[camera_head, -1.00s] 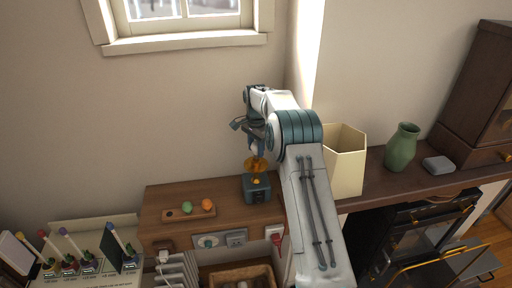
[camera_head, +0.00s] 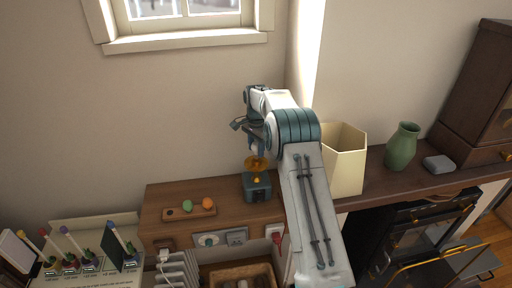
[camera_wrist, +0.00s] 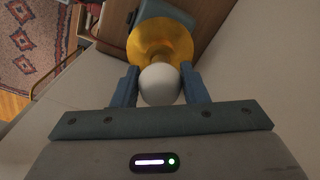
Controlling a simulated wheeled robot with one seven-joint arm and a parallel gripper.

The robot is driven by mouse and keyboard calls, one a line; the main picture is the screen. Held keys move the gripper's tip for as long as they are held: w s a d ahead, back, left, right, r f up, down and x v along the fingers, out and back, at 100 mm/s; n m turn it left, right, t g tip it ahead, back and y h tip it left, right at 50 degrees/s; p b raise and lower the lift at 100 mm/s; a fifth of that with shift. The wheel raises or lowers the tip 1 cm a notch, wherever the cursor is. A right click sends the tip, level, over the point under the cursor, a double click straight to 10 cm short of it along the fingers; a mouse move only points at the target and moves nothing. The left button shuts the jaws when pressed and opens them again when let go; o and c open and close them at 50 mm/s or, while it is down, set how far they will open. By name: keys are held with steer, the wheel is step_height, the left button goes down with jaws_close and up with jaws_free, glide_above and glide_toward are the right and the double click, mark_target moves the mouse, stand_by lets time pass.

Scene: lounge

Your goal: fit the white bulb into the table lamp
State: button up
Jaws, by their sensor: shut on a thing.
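The white bulb (camera_wrist: 160,84) sits between the two blue fingers of my gripper (camera_wrist: 160,88) in the wrist view, and the gripper is shut on it. The table lamp (camera_head: 257,188) has a blue-grey base and an amber round shade (camera_head: 256,163), and stands on the wooden cabinet near the wall. My gripper (camera_head: 257,147) is right above the shade in the head view.
A wooden rack (camera_head: 176,215) with a green bulb (camera_head: 187,205) and an orange bulb (camera_head: 208,203) lies left of the lamp. A cream bin (camera_head: 345,160) and a green vase (camera_head: 402,147) stand to the right. Sockets and switches line the cabinet front.

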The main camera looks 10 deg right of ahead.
mark_target(256, 142)
steer(key=shift+f+b, duration=0.8)
steer(key=shift+f, duration=0.6)
steer(key=o, duration=1.1)
steer(key=shift+r, duration=0.2)
steer(key=shift+r+p, duration=1.8)
steer(key=shift+r, duration=1.1)
